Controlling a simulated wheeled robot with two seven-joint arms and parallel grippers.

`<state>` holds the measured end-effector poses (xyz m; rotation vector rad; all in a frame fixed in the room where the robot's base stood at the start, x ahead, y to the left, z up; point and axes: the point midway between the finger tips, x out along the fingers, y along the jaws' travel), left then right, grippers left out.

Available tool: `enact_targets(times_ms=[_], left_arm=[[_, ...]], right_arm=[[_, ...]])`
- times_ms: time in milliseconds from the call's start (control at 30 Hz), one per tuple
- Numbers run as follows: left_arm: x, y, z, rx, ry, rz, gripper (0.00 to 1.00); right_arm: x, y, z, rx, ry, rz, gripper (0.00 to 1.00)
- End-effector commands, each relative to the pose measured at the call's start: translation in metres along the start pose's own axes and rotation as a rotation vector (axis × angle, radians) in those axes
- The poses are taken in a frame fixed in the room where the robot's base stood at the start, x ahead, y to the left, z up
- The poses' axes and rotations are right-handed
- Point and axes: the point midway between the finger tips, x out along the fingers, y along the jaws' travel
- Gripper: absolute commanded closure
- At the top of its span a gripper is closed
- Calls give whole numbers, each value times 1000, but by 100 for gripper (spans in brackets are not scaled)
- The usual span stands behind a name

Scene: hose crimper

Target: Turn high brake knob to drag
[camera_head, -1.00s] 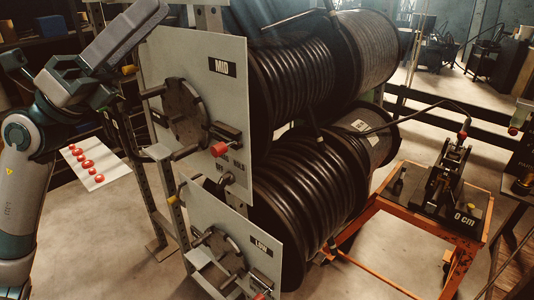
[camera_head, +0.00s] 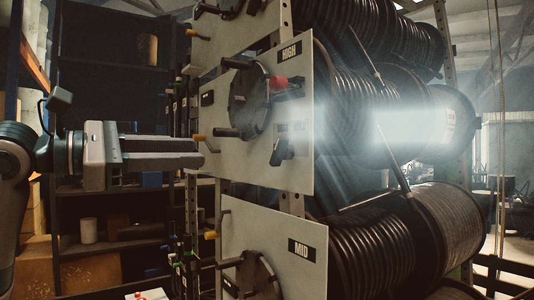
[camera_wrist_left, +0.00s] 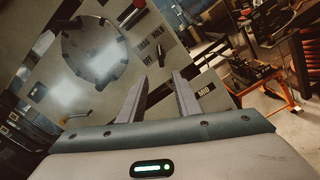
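The HIGH panel (camera_head: 230,165) is a pale plate with a dark handwheel (camera_head: 249,100) and a red-ended crank handle (camera_head: 278,83). The black brake knob (camera_head: 280,152) sits below and right of the wheel, tilted. In the left wrist view the knob (camera_wrist_left: 160,53) shows beside the DRAG, HOLD and OFF labels, just beyond the fingertips; I cannot tell exactly which label it points to. My left gripper (camera_head: 203,152) is level, left of the panel and apart from the knob. The left wrist view shows the left gripper (camera_wrist_left: 159,78) open and empty. My right gripper is out of view.
The MID panel (camera_head: 240,226) with its own wheel stands below. Black hose reels (camera_head: 355,110) fill the space behind the panels at right. Shelving (camera_head: 110,245) stands behind my left arm. Small yellow-tipped handles (camera_head: 199,137) stick out at the panel's left edge.

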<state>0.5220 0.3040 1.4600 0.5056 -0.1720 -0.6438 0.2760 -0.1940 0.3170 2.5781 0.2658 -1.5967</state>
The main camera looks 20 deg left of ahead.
Motion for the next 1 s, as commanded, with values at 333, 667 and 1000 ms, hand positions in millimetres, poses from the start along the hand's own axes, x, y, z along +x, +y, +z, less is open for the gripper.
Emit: enact_targets(times_ms=[333,667,1000], left_arm=[[7,0,1,-1,-2,-3,70],[48,0,2,-3,-3,-6,70],[109,0,3,-3,-3,-6,70]], right_arm=[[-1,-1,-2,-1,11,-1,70],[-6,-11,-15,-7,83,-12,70],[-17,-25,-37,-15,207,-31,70]])
